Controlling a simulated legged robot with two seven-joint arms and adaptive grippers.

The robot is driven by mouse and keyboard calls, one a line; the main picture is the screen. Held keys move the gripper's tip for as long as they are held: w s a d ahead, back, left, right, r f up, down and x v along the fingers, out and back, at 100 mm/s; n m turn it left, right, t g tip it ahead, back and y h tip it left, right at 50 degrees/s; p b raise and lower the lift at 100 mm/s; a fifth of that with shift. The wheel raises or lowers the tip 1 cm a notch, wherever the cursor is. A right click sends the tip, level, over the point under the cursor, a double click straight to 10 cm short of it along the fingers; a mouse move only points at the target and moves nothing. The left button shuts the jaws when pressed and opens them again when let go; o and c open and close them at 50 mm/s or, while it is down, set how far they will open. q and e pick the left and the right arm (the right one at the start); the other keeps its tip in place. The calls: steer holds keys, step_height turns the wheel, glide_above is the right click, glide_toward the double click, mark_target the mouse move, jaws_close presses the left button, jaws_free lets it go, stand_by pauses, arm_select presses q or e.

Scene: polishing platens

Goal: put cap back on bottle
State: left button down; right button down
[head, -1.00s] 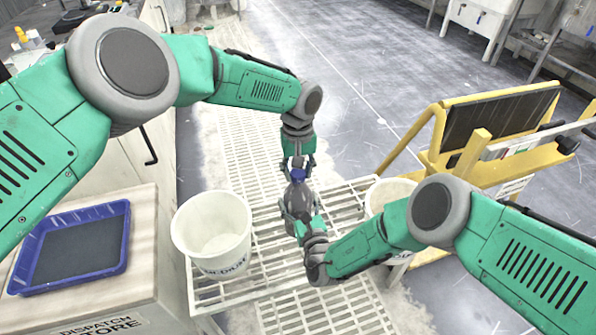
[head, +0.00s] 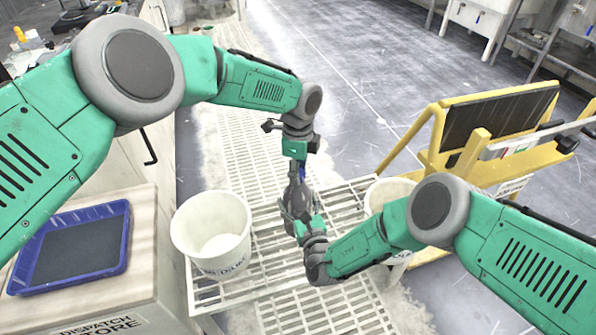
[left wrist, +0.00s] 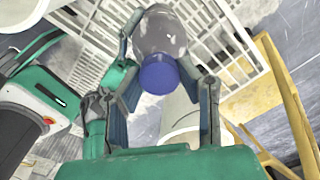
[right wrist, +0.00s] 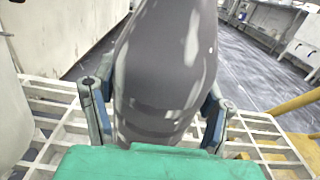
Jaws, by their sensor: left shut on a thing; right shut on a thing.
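The grey bottle (head: 293,200) is held upright over the slatted grating, and its shiny body fills the middle of the right wrist view (right wrist: 165,70). My right gripper (head: 299,213) is shut around the bottle's body. The blue cap (left wrist: 160,73) is at the bottle's top end, in line with the grey body (left wrist: 160,35) in the left wrist view. My left gripper (head: 299,168) is above the bottle and shut on the cap, with a finger on either side. In the head view the cap is mostly hidden by the fingers. I cannot tell how firmly it is seated.
A white bucket (head: 212,235) stands left of the bottle, and another (head: 388,192) stands to the right, partly behind my right arm. A blue tray (head: 125,235) lies on the cabinet at left. A yellow frame (head: 490,170) stands at right. The grating (head: 345,210) is below.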

arm_select(q)
steer(key=c, duration=1.2)
jaws_free()
steer(key=shift+w+r, duration=0.1)
steer(key=shift+w, duration=0.1)
steer(key=shift+o, duration=0.3)
steer(key=shift+s, duration=0.1)
steer(key=shift+s+r, duration=0.1)
steer(key=shift+r, duration=2.1)
